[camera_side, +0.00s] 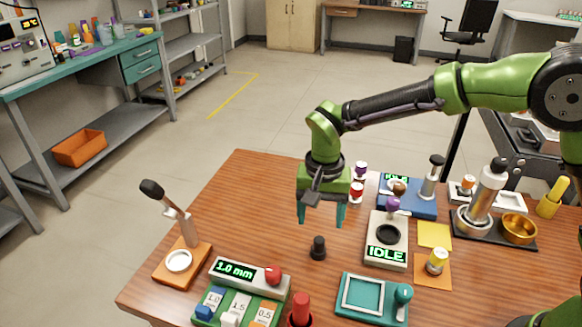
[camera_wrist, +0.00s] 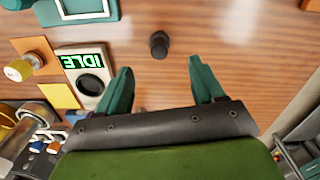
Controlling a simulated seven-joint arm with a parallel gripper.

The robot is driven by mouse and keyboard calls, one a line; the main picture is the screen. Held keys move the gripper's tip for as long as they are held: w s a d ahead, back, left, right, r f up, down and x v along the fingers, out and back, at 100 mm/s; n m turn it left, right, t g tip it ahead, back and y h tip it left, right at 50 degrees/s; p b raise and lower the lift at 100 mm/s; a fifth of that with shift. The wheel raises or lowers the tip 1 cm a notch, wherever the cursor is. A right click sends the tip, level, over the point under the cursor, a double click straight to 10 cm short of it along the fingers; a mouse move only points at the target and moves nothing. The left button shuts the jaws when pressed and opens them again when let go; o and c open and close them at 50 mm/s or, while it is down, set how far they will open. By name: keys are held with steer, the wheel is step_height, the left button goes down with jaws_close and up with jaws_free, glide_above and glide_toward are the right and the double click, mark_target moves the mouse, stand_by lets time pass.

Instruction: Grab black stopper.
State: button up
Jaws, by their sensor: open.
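The black stopper (camera_side: 318,248) stands upright on the wooden table, near its middle, with bare wood around it. In the wrist view the stopper (camera_wrist: 159,44) shows from above, a little beyond my fingertips and between their lines. My gripper (camera_side: 321,212) hangs above the table with its teal fingers pointing down, close to the stopper in the side picture. The fingers (camera_wrist: 162,78) are spread apart with nothing between them. The gripper does not touch the stopper.
A grey device reading IDLE (camera_side: 386,256) stands right of the stopper. A green box with a 1.0 mm display (camera_side: 236,270) is at the front left, and a teal tray (camera_side: 345,306) at the front. A stand with a black knob (camera_side: 183,271) is at the left edge.

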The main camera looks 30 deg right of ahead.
mark_target(319, 239)
step_height(319, 239, down, 9)
steer(key=shift+d+r, duration=0.1)
steer(key=c, duration=1.1)
steer(key=shift+w, duration=0.1)
steer(key=shift+c, duration=0.2)
steer(key=shift+r, duration=0.1)
